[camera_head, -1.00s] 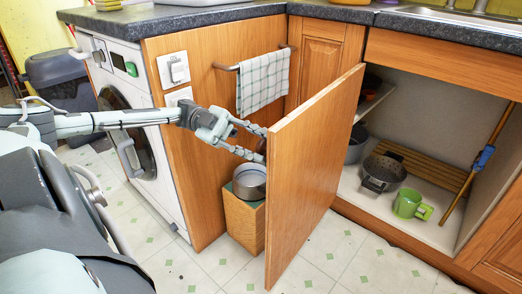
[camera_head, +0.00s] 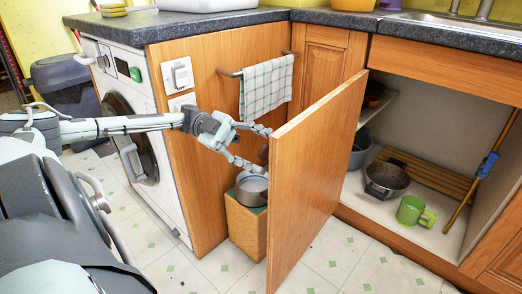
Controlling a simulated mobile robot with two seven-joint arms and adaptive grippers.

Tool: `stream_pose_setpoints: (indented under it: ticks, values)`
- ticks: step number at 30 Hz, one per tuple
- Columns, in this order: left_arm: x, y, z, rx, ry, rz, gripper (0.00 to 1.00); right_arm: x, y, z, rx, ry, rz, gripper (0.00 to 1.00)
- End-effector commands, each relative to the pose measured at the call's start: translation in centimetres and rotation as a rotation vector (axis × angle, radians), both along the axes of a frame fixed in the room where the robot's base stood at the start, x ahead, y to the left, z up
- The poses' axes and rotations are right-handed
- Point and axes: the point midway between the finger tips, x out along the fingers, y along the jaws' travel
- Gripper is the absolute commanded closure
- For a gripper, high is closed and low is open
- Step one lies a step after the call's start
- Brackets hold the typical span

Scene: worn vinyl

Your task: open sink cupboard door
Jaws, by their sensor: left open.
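The sink cupboard door (camera_head: 312,178) stands wide open, swung out towards me on the left of the cupboard opening. The cupboard's inside (camera_head: 425,135) shows clearly. My left gripper (camera_head: 264,150) is open at the door's left face, near its upper edge. Its fingertips are close to the door, and a small dark knob-like part shows by them. I cannot tell whether they touch. My right gripper is not in view.
A pot (camera_head: 251,187) stands on a wooden box (camera_head: 246,225) left of the door. A colander (camera_head: 385,180) and green mug (camera_head: 412,210) sit in the cupboard. A towel (camera_head: 267,87) hangs behind my left gripper. A washing machine (camera_head: 145,150) stands at left. Floor in front is clear.

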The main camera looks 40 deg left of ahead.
Motion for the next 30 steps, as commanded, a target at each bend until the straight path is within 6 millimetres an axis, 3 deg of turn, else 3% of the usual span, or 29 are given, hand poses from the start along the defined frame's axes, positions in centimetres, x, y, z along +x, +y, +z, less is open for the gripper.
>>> stream_pose_setpoints:
  ticks: [5,18,30]
  values:
    - [0.0,0.0,1.5,0.004,-0.001,-0.001,0.47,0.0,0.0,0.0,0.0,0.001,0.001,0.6]
    - [0.0,0.0,8.9,0.004,0.001,-0.002,0.47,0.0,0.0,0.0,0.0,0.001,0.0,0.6]
    - [0.0,0.0,10.0,0.0,0.0,0.0,0.47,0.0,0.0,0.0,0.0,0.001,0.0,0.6]
